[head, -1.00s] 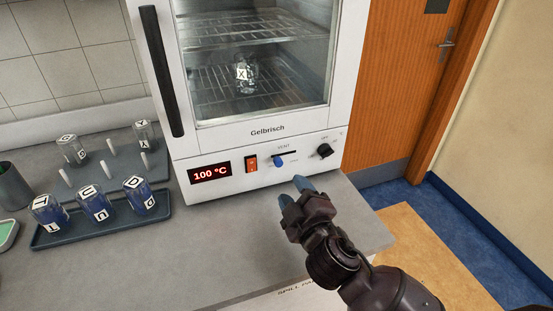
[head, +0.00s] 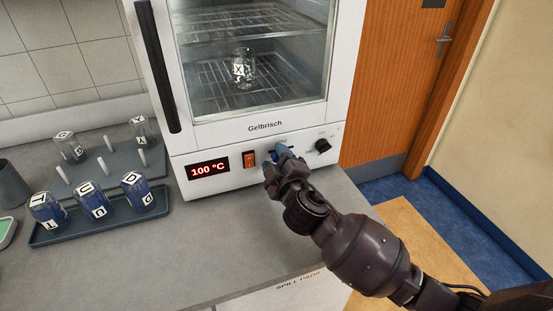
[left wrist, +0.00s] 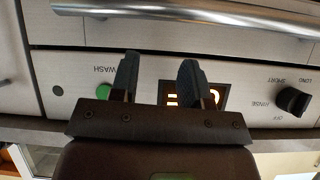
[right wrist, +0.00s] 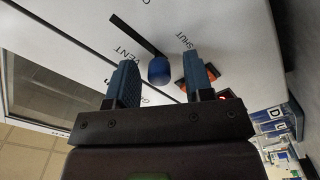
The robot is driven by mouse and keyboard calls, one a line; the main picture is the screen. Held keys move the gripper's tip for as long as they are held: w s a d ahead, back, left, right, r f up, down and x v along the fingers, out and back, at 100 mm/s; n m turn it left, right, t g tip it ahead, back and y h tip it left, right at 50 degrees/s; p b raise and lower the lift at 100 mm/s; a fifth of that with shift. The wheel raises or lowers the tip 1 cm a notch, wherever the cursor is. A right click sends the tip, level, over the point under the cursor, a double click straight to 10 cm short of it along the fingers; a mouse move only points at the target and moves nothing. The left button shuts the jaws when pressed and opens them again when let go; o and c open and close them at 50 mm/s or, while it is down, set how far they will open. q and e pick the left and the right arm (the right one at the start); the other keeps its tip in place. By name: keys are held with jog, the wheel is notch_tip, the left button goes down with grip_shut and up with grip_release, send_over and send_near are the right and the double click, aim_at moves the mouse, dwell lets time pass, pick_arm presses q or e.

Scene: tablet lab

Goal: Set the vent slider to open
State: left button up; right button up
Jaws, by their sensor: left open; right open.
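The vent slider's blue knob (right wrist: 158,70) sits at the end of its black slot (right wrist: 135,33) beside the SHUT label in the right wrist view. My right gripper (right wrist: 158,80) is open, with one finger on each side of the knob; I see no clear contact. In the head view the right gripper (head: 277,156) is at the oven's front panel and hides most of the slider. My left gripper (left wrist: 158,78) is open and empty, in front of another appliance's panel with a green button and a black dial; it is outside the head view.
The white oven (head: 225,138) shows 100 °C beside an orange switch (head: 249,159). A black dial (head: 322,145) is right of the slider. A blue tray (head: 110,230) with labelled jars stands at the left. The counter in front of the oven is mostly clear.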

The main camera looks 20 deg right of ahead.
aim_at(291, 147)
jog(key=c, duration=0.7)
grip_shut()
jog(key=d, duration=0.5)
jog(key=shift+w+p, duration=0.1)
jog(key=shift+p, duration=0.2)
pick_arm(q)
jog(key=shift+a+r, duration=0.1)
jog(key=shift+r, duration=0.25)
pick_arm(e)
jog(key=shift+o, duration=1.5)
grip_release()
jog(key=o, duration=0.4)
jog(key=shift+d, duration=0.15)
